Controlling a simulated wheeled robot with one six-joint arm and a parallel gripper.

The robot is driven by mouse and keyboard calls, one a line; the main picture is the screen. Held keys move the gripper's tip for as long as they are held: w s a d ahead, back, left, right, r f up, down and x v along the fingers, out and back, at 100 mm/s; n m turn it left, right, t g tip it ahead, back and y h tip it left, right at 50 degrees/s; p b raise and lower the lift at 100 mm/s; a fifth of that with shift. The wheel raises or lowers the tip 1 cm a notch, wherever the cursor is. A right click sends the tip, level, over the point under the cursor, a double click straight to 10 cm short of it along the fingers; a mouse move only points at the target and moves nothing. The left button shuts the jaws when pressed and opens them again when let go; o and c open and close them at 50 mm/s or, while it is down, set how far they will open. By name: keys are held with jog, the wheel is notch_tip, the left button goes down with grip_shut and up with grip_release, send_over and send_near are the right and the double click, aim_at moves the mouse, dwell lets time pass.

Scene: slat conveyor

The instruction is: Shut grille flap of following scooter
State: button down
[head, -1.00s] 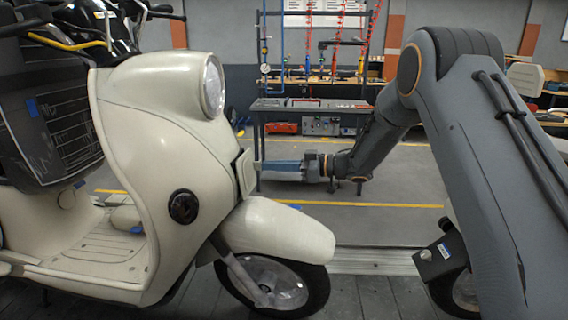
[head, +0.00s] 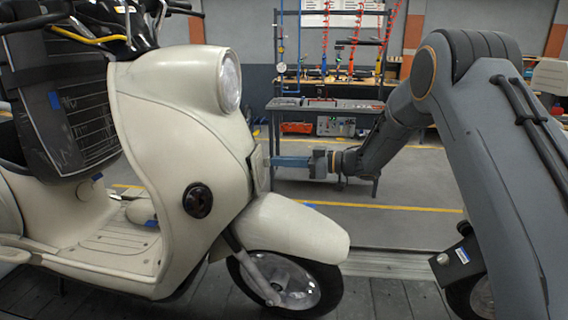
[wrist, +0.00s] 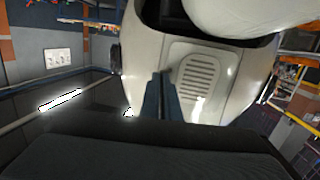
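The cream scooter (head: 185,120) stands at the left of the head view, its front facing right. Its grille flap (head: 257,172) is a small pale plate on the front, above the front fender. I cannot tell whether the flap is fully flush.
The front fender (head: 290,228) and front wheel lie just below my gripper. A workbench (head: 325,108) with tools and hanging hoses stands behind. The floor (head: 390,180) between bench and conveyor is clear. Part of another wheel (head: 482,298) shows at lower right, beside my arm.

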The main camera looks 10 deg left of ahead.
jog(key=shift+a, duration=0.1)
